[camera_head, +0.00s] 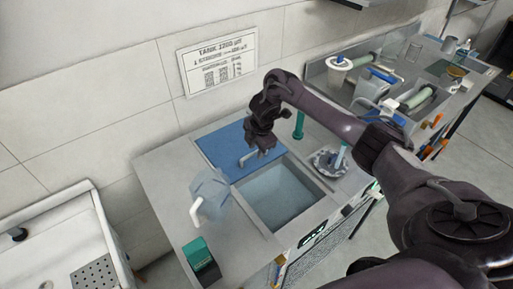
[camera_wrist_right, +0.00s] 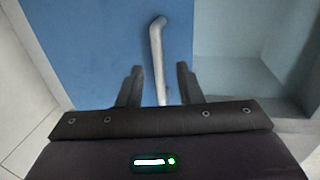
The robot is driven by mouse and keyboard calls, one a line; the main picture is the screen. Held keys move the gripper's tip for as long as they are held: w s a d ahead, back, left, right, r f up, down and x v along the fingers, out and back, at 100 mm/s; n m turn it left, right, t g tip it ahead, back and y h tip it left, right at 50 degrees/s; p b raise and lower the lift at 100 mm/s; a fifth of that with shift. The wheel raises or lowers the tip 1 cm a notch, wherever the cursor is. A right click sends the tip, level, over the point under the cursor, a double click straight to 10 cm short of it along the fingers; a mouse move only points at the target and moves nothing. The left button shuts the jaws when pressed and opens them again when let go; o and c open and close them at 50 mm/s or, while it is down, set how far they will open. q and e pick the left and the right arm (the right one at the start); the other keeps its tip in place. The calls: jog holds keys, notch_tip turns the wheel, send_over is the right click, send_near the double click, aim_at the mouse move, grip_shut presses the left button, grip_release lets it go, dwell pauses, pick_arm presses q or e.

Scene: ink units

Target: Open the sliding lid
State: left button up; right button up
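The flat blue sliding lid (camera_head: 213,150) lies on the back left of the grey counter, beside a sunken basin with a pale blue interior (camera_head: 280,197). A grey bar handle (camera_head: 246,158) stands on the lid near the basin. My right gripper (camera_head: 262,148) is over the handle. In the right wrist view, the handle (camera_wrist_right: 158,55) runs between the two open fingers (camera_wrist_right: 158,85), with a gap on each side. The lid fills the middle (camera_wrist_right: 100,40) of that view, and the basin (camera_wrist_right: 235,80) shows at its right. My left gripper is not in view.
A pale blue jug (camera_head: 212,188) with a white handle and a green box (camera_head: 198,254) stand left of the basin. A green cylinder (camera_head: 299,125) and a round grey dish (camera_head: 325,162) are at its right. A tiled wall with a sign (camera_head: 218,63) rises behind.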

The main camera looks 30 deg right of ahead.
notch_tip(320, 180, up, 8)
jog(key=s+p, duration=0.1)
jog(key=p, duration=0.1)
jog(key=shift+s+f, duration=0.2)
jog(key=shift+f, duration=0.05)
jog(key=shift+f, duration=0.1)
